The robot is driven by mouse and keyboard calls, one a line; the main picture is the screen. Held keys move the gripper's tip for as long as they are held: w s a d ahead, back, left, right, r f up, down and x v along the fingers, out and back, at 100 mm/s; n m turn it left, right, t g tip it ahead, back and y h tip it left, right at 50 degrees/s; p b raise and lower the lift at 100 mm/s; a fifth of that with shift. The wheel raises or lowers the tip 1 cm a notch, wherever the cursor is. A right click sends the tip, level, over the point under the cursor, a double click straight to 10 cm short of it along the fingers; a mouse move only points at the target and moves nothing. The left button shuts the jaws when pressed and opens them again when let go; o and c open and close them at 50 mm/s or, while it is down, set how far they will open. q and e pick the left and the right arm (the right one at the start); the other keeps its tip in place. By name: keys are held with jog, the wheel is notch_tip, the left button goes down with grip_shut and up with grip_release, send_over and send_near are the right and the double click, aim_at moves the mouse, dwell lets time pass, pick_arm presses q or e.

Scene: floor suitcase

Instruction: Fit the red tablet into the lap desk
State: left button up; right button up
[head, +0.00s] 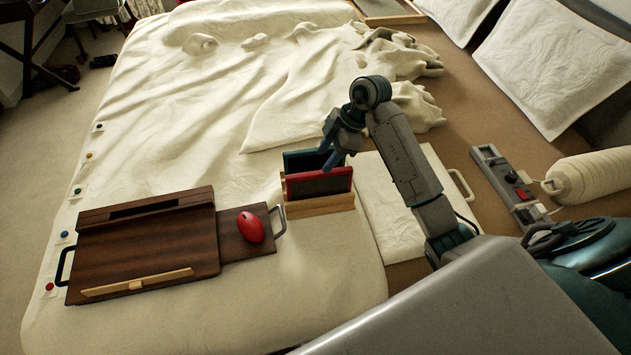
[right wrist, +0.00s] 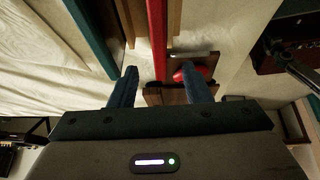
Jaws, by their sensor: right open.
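The red tablet (head: 318,184) stands upright in a light wooden stand (head: 320,206) on the bed. It shows edge-on as a red strip in the right wrist view (right wrist: 157,35). My right gripper (head: 332,158) is just above the tablet's top edge. In the right wrist view its two fingers (right wrist: 160,78) are apart, one on each side of the line of the red strip; I cannot tell any contact. The dark wood lap desk (head: 150,250) lies on the bed at the left, with a long slot (head: 147,208) along its far edge. My left gripper is not seen.
A teal tablet (head: 300,157) stands right behind the red one. A red mouse (head: 250,227) sits on the lap desk's side panel. A light wood strip (head: 138,283) lies across the desk's front. A power strip (head: 505,180) and a white roll (head: 590,177) are at the right.

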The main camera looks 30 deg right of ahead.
aim_at(316, 180)
jog(key=shift+d+h, duration=0.3)
jog(key=shift+d, duration=0.15)
jog(key=shift+f, duration=0.3)
jog(key=x, duration=0.4)
jog(key=shift+s+a+f, duration=0.1)
jog(key=shift+f, duration=0.1)
jog(key=shift+p+x, duration=0.75)
jog(key=shift+x, duration=2)
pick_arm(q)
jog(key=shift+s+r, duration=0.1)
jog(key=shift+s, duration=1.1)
pick_arm(e)
grip_shut()
